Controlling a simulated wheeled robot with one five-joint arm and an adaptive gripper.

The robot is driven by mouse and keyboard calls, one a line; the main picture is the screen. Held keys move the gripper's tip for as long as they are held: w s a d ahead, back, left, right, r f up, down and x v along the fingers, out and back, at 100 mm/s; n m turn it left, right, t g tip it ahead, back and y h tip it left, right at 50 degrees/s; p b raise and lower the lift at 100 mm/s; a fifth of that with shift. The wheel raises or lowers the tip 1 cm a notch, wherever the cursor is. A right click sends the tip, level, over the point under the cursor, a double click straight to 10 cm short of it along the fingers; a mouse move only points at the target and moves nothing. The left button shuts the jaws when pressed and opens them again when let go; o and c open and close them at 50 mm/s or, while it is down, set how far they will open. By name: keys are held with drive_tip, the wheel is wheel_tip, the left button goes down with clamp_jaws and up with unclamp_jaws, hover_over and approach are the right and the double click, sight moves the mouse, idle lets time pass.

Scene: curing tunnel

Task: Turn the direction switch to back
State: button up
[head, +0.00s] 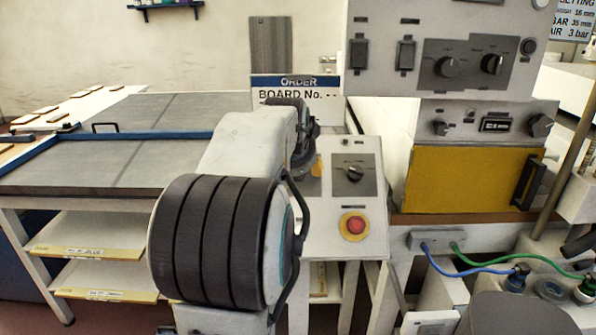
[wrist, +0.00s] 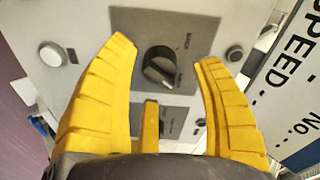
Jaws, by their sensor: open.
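A black rotary knob (wrist: 160,68) sits on a dark grey plate in the wrist view, with a label that reads BACK at its upper right and a smaller label at its lower right. The knob's pale edge slants toward the lower right label, away from BACK. How far the fingertips are above the panel I cannot tell. In the head view my arm hides most of the gripper and this part of the sloped control box (head: 337,243).
The box also carries another knob (head: 355,173) and a red stop button (head: 355,225). A sign (head: 296,88) stands behind; a yellow-fronted unit (head: 470,180) stands right.

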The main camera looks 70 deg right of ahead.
drive_tip(key=shift+x, duration=1.2)
clamp_jaws()
